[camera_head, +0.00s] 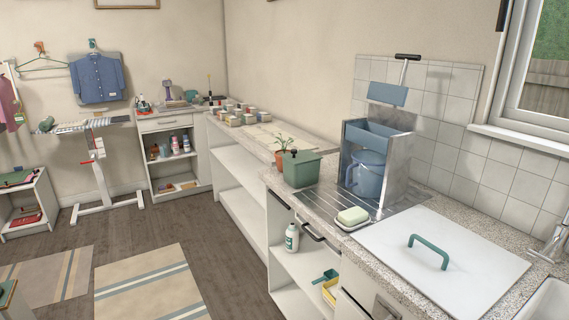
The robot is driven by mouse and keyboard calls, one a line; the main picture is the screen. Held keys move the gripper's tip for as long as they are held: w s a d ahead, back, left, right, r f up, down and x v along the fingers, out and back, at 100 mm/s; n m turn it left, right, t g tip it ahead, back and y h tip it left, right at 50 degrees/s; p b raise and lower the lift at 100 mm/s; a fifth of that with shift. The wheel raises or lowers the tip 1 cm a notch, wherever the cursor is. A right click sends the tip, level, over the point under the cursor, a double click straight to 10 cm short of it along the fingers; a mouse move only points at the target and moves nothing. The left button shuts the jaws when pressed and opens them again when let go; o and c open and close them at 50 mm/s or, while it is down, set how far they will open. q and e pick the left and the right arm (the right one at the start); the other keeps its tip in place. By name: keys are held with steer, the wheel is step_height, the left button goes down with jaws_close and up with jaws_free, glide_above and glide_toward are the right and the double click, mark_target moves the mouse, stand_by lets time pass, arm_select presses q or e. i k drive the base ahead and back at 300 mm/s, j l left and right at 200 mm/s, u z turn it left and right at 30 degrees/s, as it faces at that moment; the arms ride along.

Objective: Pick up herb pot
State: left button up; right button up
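The herb pot (281,160) is a small terracotta pot with a thin green plant growing from it. I cannot tell whether the two touch. Neither of my grippers shows in this view.
A grey caddy holding a blue jug (366,174) stands right of the pot. A soap on a dish (352,216) and a white lid with a green handle (445,255) lie nearer. Several small boxes (233,115) sit farther back. Floor left of the counter is open.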

mark_target(276, 154)
steer(key=i+j+z, duration=0.15)
steer(key=z, duration=0.3)
steer(key=i+j+z, duration=0.1)
steer(key=z, duration=0.35)
steer(key=j+z, duration=0.4)
steer(key=i+j+z, duration=0.1)
steer(key=j+z, duration=0.15)
steer(key=j, duration=0.25)
steer(key=j+z, duration=0.2)
steer(key=j, duration=0.25)
steer(key=j+z, duration=0.1)
steer(key=j, duration=1)
steer(key=i, duration=0.05)
